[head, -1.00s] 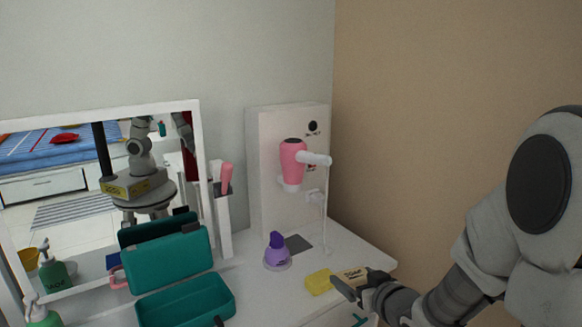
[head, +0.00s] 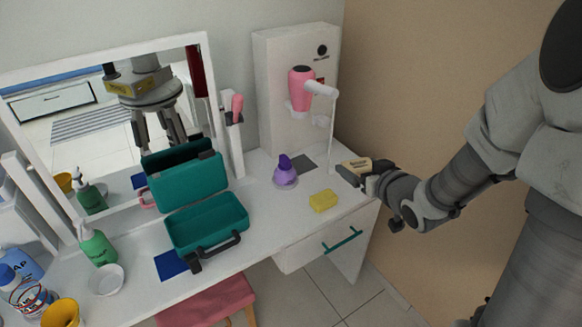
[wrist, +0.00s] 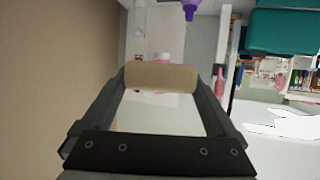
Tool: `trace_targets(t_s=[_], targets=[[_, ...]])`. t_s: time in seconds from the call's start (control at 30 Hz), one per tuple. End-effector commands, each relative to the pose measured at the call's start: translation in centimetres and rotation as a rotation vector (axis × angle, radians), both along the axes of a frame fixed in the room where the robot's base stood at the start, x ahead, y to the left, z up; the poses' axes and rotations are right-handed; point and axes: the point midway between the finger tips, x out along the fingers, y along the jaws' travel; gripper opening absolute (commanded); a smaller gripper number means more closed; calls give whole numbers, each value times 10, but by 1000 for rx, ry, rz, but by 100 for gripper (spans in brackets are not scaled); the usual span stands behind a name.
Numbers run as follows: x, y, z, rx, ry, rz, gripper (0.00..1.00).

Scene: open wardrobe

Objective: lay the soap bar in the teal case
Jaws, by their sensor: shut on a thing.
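In the wrist view the bar (wrist: 161,76) lies across between the two dark fingers. The teal case (head: 207,222) stands open on the tabletop, left of my gripper. Its lid is raised at the back, its dark handle is at the front, and its tray looks empty. A corner of teal also shows at the upper right of the wrist view (wrist: 283,32).
A yellow sponge-like block (head: 323,201) and a purple bottle (head: 285,172) stand between case and gripper. A pink hair dryer (head: 302,88) hangs behind. A green pump bottle (head: 97,246) and white dish (head: 107,280) are left of the case. A tan wall is at right.

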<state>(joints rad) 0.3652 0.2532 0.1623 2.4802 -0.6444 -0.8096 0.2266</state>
Motion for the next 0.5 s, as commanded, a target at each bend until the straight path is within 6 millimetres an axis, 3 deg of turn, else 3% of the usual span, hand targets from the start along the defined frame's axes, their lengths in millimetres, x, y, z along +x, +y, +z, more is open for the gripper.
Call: trace_targets(t_s=[0.17,0.5], targets=[[3,6,-23,1,-3,32,35],[14,33,-94,4,-8,176,35]])
